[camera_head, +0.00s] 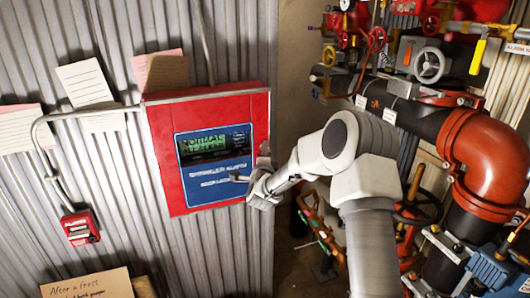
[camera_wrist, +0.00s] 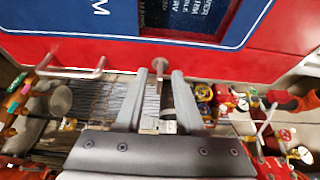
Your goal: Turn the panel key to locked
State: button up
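The alarm panel (camera_head: 163,150) is a red box with a blue face (camera_head: 190,185) and a lit green display, on the corrugated wall in the head view. In the wrist view its red edge (camera_wrist: 230,62) crosses the top. A small grey-brown stub, seemingly the panel key (camera_wrist: 160,67), shows between my fingertips. My gripper (camera_wrist: 159,73) is open, one finger each side of the stub, with gaps visible. In the head view my gripper (camera_head: 243,180) is at the panel's lower right. The key's angle and any lock markings cannot be made out.
A red alarm box (camera_head: 80,228) hangs at lower left, with a conduit above. Paper notes (camera_head: 85,82) are on the wall. Red valves, a handwheel (camera_head: 430,65) and thick black-and-red pipes (camera_head: 490,155) crowd the right side, close to my arm.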

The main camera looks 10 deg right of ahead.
grip_shut()
jog(key=shift+f+b, duration=0.2)
jog(key=shift+b, duration=0.45)
jog(key=shift+d+f+n+t+y+b, duration=0.1)
jog(key=shift+n+t+y+b, duration=0.9)
jog(key=shift+n+b, duration=3.55)
jog(key=shift+d+f+n+t+y+b, duration=0.1)
jog(key=shift+n+t+y+b, duration=0.45)
jog(key=shift+n+y+b, duration=3.65)
jog(key=shift+d+f+n+t+h+b, duration=0.1)
jog(key=shift+n+t+h+b, duration=1.25)
jog(key=shift+b, duration=6)
jog(key=n+g, duration=0.1)
jog(key=n, duration=0.1)
jog(key=shift+r+n, duration=0.1)
jog(key=shift+n, duration=0.2)
